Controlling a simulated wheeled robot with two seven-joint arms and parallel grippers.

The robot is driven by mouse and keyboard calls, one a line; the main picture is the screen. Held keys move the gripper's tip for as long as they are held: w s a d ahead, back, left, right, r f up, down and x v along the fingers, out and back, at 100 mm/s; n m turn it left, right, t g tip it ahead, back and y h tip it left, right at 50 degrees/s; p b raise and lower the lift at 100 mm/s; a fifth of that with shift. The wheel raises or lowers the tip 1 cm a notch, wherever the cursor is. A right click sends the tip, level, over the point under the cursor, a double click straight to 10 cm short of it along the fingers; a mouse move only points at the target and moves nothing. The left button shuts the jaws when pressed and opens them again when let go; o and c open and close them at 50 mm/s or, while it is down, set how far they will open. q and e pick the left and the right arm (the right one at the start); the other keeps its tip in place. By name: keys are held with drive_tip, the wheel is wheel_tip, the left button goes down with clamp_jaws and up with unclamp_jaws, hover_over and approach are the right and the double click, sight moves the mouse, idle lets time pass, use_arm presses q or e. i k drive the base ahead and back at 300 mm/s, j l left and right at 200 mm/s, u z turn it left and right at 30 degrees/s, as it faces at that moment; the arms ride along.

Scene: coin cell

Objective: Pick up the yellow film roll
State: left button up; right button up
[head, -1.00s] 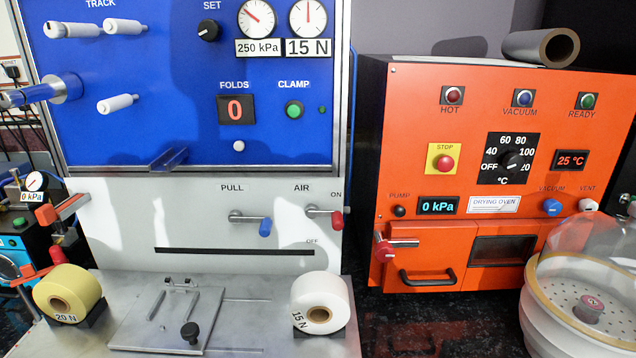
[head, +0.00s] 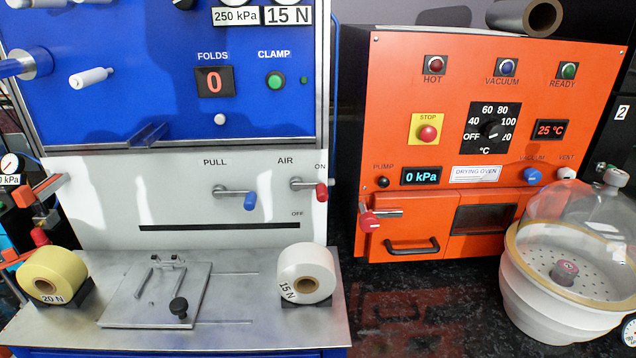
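The yellow film roll (head: 55,274) sits on a dark cradle (head: 75,292) at the left end of the metal ledge, in the lower left of the head view. Its flat face shows a dark core hole and a "20 N" label. Neither of my grippers shows in the head view, so their state and distance from the roll cannot be seen.
A white roll (head: 305,272) marked "15 N" sits right on the same metal ledge (head: 235,335). A hinged plate with a black knob (head: 179,307) lies between the rolls. An orange drying oven (head: 400,110) and a domed vessel (head: 575,255) stand right.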

sight(53, 274)
drive_tip(key=u, duration=1.45)
